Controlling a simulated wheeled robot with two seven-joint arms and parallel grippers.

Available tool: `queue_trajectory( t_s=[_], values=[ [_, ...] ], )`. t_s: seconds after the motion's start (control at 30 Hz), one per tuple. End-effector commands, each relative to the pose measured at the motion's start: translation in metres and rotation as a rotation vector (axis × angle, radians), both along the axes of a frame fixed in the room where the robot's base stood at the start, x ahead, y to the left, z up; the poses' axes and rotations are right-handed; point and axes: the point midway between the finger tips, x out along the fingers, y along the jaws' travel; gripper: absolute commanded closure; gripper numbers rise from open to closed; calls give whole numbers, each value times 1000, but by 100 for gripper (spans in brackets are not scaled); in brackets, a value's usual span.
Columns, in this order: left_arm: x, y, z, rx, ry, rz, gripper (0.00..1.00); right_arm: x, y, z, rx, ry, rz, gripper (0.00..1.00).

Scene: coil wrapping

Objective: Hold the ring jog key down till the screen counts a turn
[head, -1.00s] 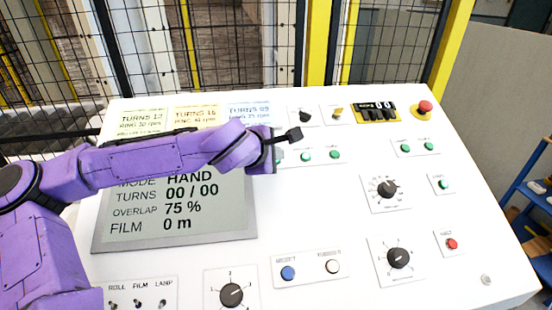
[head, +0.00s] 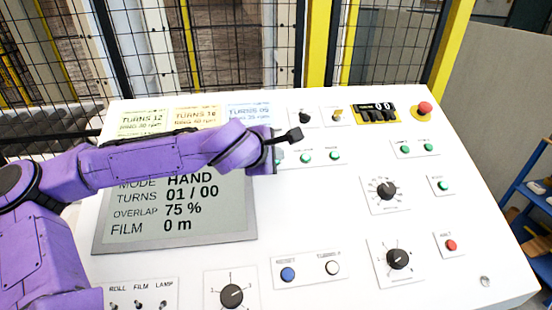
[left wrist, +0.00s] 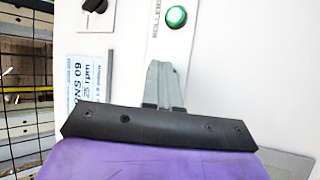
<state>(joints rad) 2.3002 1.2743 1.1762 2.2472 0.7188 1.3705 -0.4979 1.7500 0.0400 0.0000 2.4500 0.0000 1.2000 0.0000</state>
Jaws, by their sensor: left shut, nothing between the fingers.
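The screen (head: 235,214) on the sloped panel reads MODE HAND, TURNS 01 / 00, OVERLAP 75 %, FILM 0 m. My left gripper (head: 276,157) is at the left end of a row of green keys, above the screen's right corner. Its fingers (left wrist: 160,68) are shut and empty in the left wrist view, pointing down at the panel. The ring jog key is covered by the gripper, so I cannot see whether it is down. The neighbouring green key (head: 306,157) is clear of the fingers; a green key labelled ROLLER (left wrist: 176,16) shows beyond the fingertips. My right gripper is out of view.
Three recipe cards, including the blue TURNS 09 card (head: 248,112), lie behind my arm. A red emergency button (head: 425,108) is at the far right. Knobs such as the lower right one (head: 398,257) and the blue reset key (head: 288,273) stand on the panel.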

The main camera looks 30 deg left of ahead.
Motion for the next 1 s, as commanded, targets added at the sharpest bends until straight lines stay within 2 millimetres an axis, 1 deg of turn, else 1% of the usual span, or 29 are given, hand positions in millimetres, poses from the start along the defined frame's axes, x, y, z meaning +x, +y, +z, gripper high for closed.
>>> queue_trajectory(
  t_s=[0.03, 0.13, 0.43, 0.53, 1.0],
  values=[
    [-1, -1, 6, 1, 0, -1, 100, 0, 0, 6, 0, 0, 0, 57],
    [-3, -2, 11, 0, 0, -1, 100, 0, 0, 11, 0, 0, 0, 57],
    [-3, -3, 11, 0, -1, -1, 100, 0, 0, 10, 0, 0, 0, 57],
    [-4, -3, 14, 0, -1, -1, 100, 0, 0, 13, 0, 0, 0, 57],
    [-18, -14, 57, 1, -2, -1, 100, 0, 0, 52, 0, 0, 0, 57]
  ],
)
